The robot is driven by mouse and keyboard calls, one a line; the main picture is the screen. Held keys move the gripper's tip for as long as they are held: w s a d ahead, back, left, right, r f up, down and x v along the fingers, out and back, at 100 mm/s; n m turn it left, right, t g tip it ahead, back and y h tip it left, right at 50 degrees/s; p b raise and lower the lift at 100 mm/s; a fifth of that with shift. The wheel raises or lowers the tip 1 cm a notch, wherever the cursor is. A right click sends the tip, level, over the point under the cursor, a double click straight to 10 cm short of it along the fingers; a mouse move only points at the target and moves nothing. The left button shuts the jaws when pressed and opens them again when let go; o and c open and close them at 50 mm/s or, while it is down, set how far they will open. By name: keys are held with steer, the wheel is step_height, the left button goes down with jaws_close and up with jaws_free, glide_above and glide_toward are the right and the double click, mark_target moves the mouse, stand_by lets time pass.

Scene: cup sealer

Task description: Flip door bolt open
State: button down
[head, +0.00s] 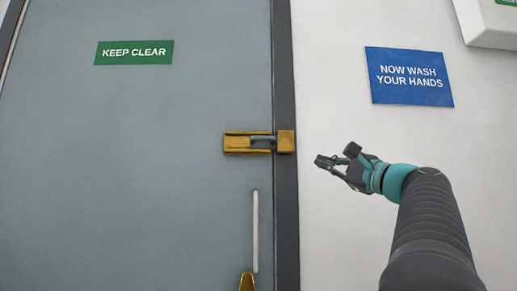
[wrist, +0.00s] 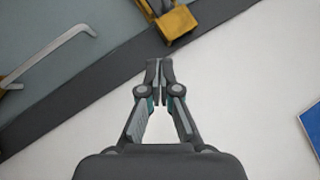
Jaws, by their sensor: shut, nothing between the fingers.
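The brass door bolt (head: 238,143) is fixed on the grey door (head: 150,180) near its right edge. Its grey bar (head: 262,140) spans to a brass keeper (head: 285,141) on the dark door frame (head: 286,220). In the wrist view my gripper's fingertips (wrist: 159,66) are together and empty, below the keeper.
A pale vertical handle (head: 255,230) and a brass fitting (head: 247,281) are on the door below the bolt. A blue hand-washing sign (head: 409,76) is on the wall, and a white box (head: 488,22) is at upper right. The wall between gripper and frame is bare.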

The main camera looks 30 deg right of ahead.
steer(key=shift+s+d+r, duration=0.2)
steer(key=shift+s+r, duration=0.1)
steer(key=shift+r, duration=0.05)
steer(key=p, duration=0.3)
glide_toward(285, 144)
steer(key=x, duration=0.3)
steer(key=f+x, duration=0.1)
steer(key=x, duration=0.1)
steer(key=shift+w+d+r, duration=0.1)
steer(key=shift+w+d, duration=0.1)
steer(key=shift+w, duration=0.15)
steer(key=shift+w+a+r, duration=0.25)
steer(key=shift+a+r, duration=0.05)
steer(key=shift+a, duration=0.15)
steer(key=shift+w+a+r, duration=0.25)
steer(key=shift+a+r, duration=0.05)
steer(key=shift+a, duration=0.15)
steer(key=shift+w+a+r, duration=0.25)
steer(key=shift+w+a, duration=0.1)
steer(key=shift+a, duration=0.15)
